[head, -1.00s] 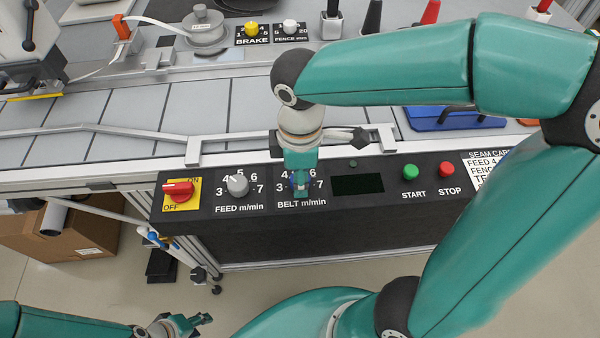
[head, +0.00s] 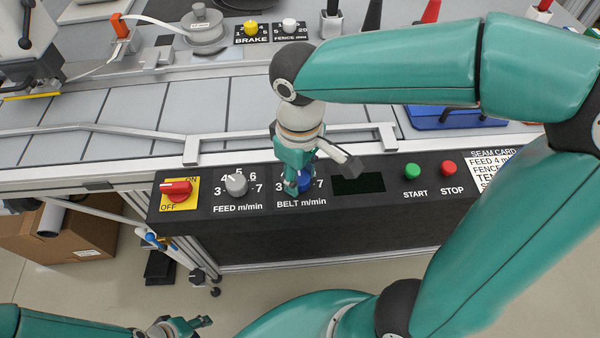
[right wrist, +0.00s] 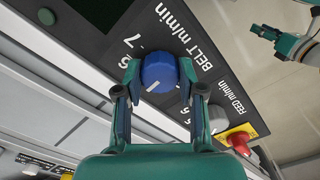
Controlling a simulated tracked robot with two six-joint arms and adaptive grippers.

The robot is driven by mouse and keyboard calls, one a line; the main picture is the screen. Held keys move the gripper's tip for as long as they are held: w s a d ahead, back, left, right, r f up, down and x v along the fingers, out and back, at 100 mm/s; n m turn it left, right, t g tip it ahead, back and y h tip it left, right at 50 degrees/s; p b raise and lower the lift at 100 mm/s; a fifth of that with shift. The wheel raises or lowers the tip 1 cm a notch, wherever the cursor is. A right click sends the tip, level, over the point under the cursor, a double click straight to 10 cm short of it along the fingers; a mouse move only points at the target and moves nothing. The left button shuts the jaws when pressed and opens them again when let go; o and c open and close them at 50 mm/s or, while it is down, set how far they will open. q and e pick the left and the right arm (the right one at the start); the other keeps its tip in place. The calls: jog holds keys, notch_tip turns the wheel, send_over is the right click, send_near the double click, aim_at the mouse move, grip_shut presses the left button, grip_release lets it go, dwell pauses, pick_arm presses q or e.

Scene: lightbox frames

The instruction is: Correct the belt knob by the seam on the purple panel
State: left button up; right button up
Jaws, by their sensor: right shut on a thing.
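The blue belt knob (head: 306,181) sits above the BELT m/min label on the dark control panel (head: 240,240). My right gripper (head: 297,180) reaches down onto it and partly hides it and its numbers. In the right wrist view the two fingers are shut on the sides of the belt knob (right wrist: 160,72), which shows a short white pointer line. The SEAM CARD (head: 488,170) lies at the panel's right end, partly hidden by my arm. My left gripper (head: 190,325) is low at the left, clear of the panel; its opening is unclear. The panel looks black, not purple.
A grey feed knob (head: 236,185) and a red switch (head: 177,190) stand left of the belt knob. A dark display (head: 358,184), a green START button (head: 411,171) and a red STOP button (head: 448,168) are to its right. A metal rail runs behind.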

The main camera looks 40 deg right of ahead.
aim_at(299, 176)
jog(key=shift+m, duration=0.5)
jog(key=o, duration=1.1)
jog(key=shift+o, duration=0.2)
notch_tip(299, 176, up, 12)
